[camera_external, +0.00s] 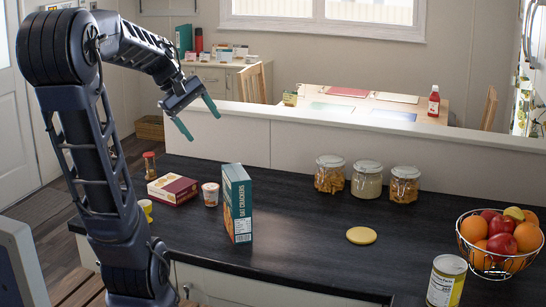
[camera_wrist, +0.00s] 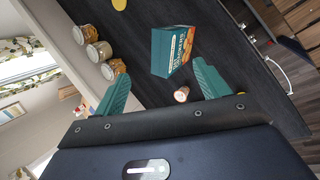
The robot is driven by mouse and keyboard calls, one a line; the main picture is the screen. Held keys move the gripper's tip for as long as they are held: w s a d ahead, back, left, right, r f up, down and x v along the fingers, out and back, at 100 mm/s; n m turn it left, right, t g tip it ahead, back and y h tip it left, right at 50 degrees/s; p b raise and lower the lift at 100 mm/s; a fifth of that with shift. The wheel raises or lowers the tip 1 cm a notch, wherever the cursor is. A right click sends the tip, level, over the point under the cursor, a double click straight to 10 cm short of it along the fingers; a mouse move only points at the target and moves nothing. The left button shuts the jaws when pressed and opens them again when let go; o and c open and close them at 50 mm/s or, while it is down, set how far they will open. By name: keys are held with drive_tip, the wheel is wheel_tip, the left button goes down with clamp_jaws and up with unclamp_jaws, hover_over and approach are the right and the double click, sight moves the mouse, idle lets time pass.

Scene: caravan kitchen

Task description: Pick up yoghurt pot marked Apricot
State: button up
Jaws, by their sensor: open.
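A small white pot with orange-red markings (camera_external: 211,194) stands upright on the dark counter (camera_external: 300,235), just left of a teal Oat Crackers box (camera_external: 238,203). Its label is too small to read, so I cannot tell whether it says Apricot. What looks like the same pot shows in the wrist view (camera_wrist: 181,94), beside the crackers box (camera_wrist: 172,50) and near the right finger. My gripper (camera_external: 194,117) is open and empty, with teal fingers, high above the counter. It also shows in the wrist view (camera_wrist: 163,85), well apart from the pot.
A maroon and cream box (camera_external: 172,189), a brown-red jar (camera_external: 150,164) and a yellow cup (camera_external: 146,209) stand left of the pot. Three glass jars (camera_external: 367,180) stand at the back.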

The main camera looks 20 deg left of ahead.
drive_tip(key=w+a+n+t+h, duration=0.5)
drive_tip(key=w+a+n+t, duration=0.1)
drive_tip(key=w+a+n, duration=1.05)
approach(208, 187)
drive_tip(key=shift+w+d+f+m, duration=0.2)
drive_tip(key=shift+w+d+m, duration=0.3)
drive_tip(key=shift+w, duration=0.25)
drive_tip(key=shift+d+f, duration=0.15)
drive_tip(key=shift+f, duration=0.05)
drive_tip(key=x, duration=0.5)
drive_tip(key=shift+f, duration=0.1)
drive_tip(key=shift+x, duration=2.8)
drive_tip(key=shift+s, duration=0.1)
drive_tip(key=c, duration=1)
